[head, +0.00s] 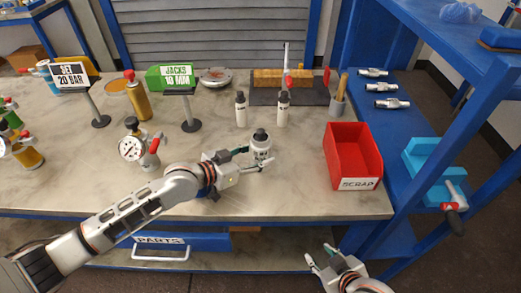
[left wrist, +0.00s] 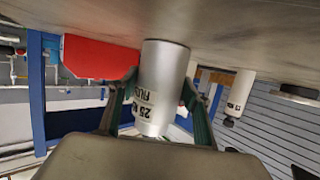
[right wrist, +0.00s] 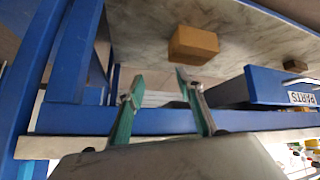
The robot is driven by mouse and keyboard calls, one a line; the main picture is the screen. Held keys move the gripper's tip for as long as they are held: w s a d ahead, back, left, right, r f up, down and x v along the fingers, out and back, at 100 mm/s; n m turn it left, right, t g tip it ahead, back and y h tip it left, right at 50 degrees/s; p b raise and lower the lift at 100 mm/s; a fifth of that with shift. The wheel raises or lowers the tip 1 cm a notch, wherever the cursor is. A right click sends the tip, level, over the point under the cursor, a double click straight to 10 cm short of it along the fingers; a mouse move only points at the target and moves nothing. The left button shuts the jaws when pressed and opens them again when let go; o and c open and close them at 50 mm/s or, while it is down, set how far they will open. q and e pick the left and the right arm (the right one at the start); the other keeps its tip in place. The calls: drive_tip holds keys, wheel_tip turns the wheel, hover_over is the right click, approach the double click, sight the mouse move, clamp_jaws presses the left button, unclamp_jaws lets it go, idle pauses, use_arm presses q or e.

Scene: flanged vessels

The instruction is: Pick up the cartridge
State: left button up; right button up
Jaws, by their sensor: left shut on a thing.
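The cartridge (head: 261,143) is a pale grey cylinder with a dark top and printed label. It is upright over the middle front of the bench. My left gripper (head: 256,158) is shut on it, with a finger on each side. In the left wrist view the cartridge (left wrist: 163,75) is upside down between the green fingers, its base end close to the bench top; I cannot tell whether it touches. My right gripper (head: 318,255) is open and empty in front of the bench, below its top. Its spread fingers also show in the right wrist view (right wrist: 160,97).
A red scrap bin (head: 352,150) stands to the right of the cartridge. Two white bottles (head: 241,110) are behind it. A gauge assembly (head: 134,147) stands left, near my left arm. Sign stands (head: 190,125) are further back. A blue parts drawer (head: 180,242) is under the bench.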

drive_tip(key=r, duration=0.1)
wheel_tip(320, 180, up, 34)
drive_tip(key=n+g+y, duration=0.1)
drive_tip(key=g, duration=0.2)
hover_over(261, 131)
drive_tip(key=s+d, duration=0.3)
drive_tip(key=s, duration=0.2)
drive_tip(key=shift+x, duration=4.5)
clamp_jaws()
